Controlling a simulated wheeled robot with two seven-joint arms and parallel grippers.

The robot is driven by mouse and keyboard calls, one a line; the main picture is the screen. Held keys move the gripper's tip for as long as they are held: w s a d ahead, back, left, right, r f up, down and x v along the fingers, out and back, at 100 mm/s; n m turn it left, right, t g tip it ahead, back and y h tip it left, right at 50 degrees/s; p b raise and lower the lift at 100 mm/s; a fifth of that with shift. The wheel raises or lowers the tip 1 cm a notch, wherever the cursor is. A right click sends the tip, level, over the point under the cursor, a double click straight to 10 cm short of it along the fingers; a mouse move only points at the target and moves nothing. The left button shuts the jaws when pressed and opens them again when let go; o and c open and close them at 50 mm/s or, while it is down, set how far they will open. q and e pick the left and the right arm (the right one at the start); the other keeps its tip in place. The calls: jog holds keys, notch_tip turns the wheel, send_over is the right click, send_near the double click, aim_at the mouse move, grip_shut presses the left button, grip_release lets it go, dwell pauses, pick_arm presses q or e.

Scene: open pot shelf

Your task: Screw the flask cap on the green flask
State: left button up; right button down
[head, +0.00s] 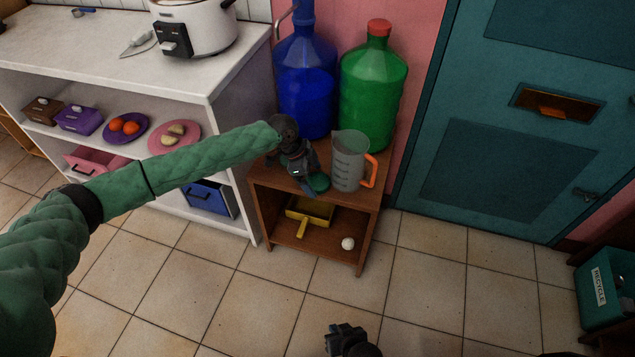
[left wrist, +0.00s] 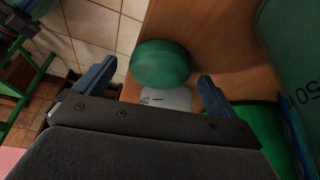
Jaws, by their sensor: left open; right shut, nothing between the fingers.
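A green round disc (head: 319,184), like a cap or a flask top, is at the front of the small wooden shelf's top (head: 268,178). It also shows in the left wrist view (left wrist: 160,66), ahead of and between my finger lines; a pale marked surface (left wrist: 166,97) shows below it. I cannot tell whether this disc is the cap or part of the flask. My left gripper (head: 310,187) is open over the shelf top, close to the disc, not closed on it. A large green bottle (head: 372,95) with a red top stands behind. My right gripper (head: 345,337) is shut and empty, low over the floor.
A grey measuring jug (head: 346,160) with an orange handle stands right beside my left gripper. A large blue bottle (head: 305,85) stands behind. A yellow dustpan (head: 308,212) and a small white ball (head: 348,243) are on the lower shelf. The floor in front is clear.

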pick_arm(q)
jog(key=shift+d+f, duration=0.2)
jog(key=shift+f, duration=0.3)
jog(key=c, duration=1.1)
jog(key=shift+o, duration=0.2)
jog(key=shift+r, duration=0.15)
notch_tip(320, 180, up, 28)
